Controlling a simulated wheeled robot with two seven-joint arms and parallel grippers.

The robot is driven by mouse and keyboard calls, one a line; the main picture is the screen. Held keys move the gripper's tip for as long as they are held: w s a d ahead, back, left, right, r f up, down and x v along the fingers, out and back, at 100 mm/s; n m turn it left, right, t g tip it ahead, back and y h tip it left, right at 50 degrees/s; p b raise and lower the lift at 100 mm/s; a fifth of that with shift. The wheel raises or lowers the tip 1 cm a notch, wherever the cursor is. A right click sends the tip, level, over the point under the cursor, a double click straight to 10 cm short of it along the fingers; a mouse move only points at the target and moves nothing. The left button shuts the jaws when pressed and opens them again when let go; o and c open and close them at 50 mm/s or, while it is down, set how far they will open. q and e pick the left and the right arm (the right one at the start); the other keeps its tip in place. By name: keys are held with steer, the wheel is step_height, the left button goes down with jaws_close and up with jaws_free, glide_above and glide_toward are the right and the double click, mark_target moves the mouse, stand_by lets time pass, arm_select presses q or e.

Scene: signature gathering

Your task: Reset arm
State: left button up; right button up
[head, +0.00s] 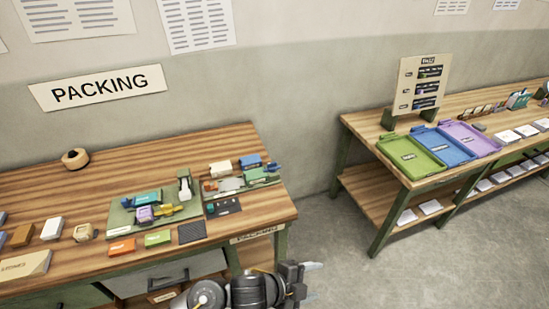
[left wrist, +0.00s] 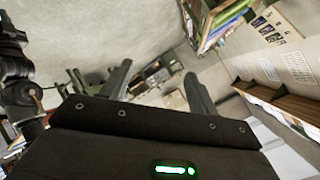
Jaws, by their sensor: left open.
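My left gripper (head: 300,278) is at the bottom middle of the head view, low in front of the packing table (head: 285,205) and over the floor side. Its fingers are apart and nothing shows between them. In the left wrist view the two grey fingers of the left gripper (left wrist: 160,88) stand apart, with the room seen tilted beyond them. My right gripper does not show clearly in either view.
The packing table holds green boards (head: 125,215), small coloured boxes and a round wooden item (head: 75,158). Another table at right carries green (head: 410,157), blue (head: 443,146) and purple (head: 470,138) trays and a sign board (head: 418,85). Grey floor (head: 345,260) lies open between the tables.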

arm_select(q)
steer(key=a+f+n+t+y, duration=0.1)
steer(key=a+n+t+y, duration=0.35)
steer(key=a+n, duration=1.05)
steer(key=s+a+f+n+g+y, duration=0.1)
steer(key=s+a+n+g+y, duration=0.2)
steer(key=s+a, duration=0.55)
steer(key=s+a+f+n+g+y, duration=0.1)
steer(key=s+a+n+g+y, duration=0.3)
steer(key=a, duration=0.7)
steer(key=s+f+h+b, duration=0.15)
steer(key=f+b, duration=0.25)
steer(key=f, duration=1.4)
steer(key=s+f+b, duration=0.2)
steer(key=f+b, duration=0.2)
steer(key=f, duration=1.4)
steer(key=s+a+f+g+b, duration=0.1)
steer(key=s+f+b, duration=0.4)
steer(key=s+f, duration=1)
step_height(320, 180, down, 4)
steer(key=shift+a+f+m+y, duration=0.1)
steer(key=shift+a+m+y, duration=0.25)
steer(key=shift+a, duration=0.35)
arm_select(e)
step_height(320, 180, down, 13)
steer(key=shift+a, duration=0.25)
